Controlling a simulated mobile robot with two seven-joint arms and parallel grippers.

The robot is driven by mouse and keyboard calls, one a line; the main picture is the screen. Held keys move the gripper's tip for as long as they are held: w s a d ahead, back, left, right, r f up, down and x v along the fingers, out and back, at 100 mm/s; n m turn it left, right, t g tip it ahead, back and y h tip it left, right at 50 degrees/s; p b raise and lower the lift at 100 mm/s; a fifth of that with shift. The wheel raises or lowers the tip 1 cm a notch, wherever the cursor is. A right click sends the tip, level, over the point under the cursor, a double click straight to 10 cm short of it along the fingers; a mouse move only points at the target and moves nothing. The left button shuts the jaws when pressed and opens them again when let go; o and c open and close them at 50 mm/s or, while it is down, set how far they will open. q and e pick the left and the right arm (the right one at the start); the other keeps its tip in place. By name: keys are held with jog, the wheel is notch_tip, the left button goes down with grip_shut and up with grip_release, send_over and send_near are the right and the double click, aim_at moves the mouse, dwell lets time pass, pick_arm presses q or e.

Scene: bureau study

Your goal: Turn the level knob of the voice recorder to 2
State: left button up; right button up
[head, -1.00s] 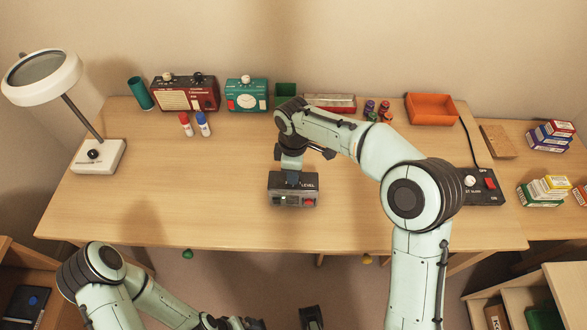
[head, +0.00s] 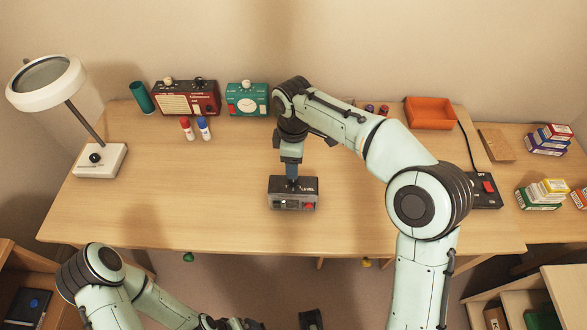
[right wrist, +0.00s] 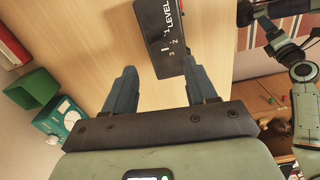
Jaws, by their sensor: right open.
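The voice recorder (head: 301,205) is a small dark box with a red button on its front, standing on the desk's near middle. My right gripper (head: 292,184) points down over its top in the head view. In the right wrist view the recorder (right wrist: 150,25) shows the word LEVEL, the numbers 1, 2 and 3, and a white line beside them. The knob's outline is not clear. The right gripper's two fingers (right wrist: 158,86) are apart with nothing seen between their tips. A dark end piece, probably my left gripper (head: 310,318), shows at the bottom edge; its jaws are unclear.
A red radio (head: 186,98), a teal device (head: 247,99) and an orange tray (head: 430,113) stand along the back. A lamp (head: 98,160) is at the left and a dark switch box (head: 487,192) at the right. The desk left of the recorder is clear.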

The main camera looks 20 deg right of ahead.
notch_tip(320, 180, up, 7)
jog(key=p, duration=0.1)
jog(key=shift+f, duration=0.15)
dwell(0.5)
